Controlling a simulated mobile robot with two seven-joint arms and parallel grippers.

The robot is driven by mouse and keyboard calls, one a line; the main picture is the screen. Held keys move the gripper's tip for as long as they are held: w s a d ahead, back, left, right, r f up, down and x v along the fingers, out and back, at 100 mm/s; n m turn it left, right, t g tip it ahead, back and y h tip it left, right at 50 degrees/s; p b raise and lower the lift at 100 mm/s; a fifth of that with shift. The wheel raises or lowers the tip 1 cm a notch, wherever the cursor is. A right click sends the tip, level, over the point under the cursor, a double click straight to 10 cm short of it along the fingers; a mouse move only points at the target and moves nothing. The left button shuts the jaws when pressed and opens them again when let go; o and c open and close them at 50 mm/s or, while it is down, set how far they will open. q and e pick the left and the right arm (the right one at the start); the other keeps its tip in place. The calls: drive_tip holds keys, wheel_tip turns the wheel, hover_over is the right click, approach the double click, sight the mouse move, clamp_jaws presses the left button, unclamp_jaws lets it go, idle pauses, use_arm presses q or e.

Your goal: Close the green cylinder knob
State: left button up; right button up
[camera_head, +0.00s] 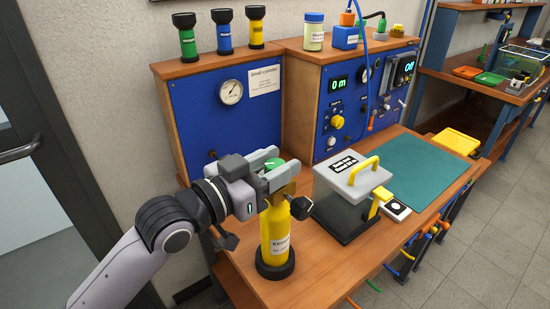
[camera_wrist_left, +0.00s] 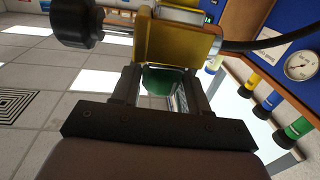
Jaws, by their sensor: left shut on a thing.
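The yellow cylinder (camera_head: 276,236) stands upright on a black base on the wooden workbench. A brass valve body (camera_wrist_left: 172,42) sits on its top, with a black side knob (camera_head: 301,208). The green knob (camera_head: 273,165) is on top of the valve and partly hidden by my fingers. It also shows between the fingers in the left wrist view (camera_wrist_left: 160,82). My left gripper (camera_head: 279,168) reaches in from the left at the cylinder's top and is shut on the green knob. My right gripper is not in view.
A grey box with a yellow handle (camera_head: 366,168) stands close to the right of the cylinder. A green mat (camera_head: 420,167) lies beyond it. Blue gauge panels (camera_head: 228,110) stand behind, with small green, blue and yellow cylinders on top (camera_head: 224,32).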

sight(266, 170)
use_arm(q)
drive_tip(key=o, duration=0.9)
drive_tip(key=b+v, duration=0.1)
drive_tip(key=v, duration=0.4)
drive_tip(key=shift+s+a+f, duration=0.1)
drive_tip(key=shift+s+a, duration=0.15)
drive_tip(key=shift+a, duration=0.1)
drive_tip(key=shift+s+a, duration=0.5)
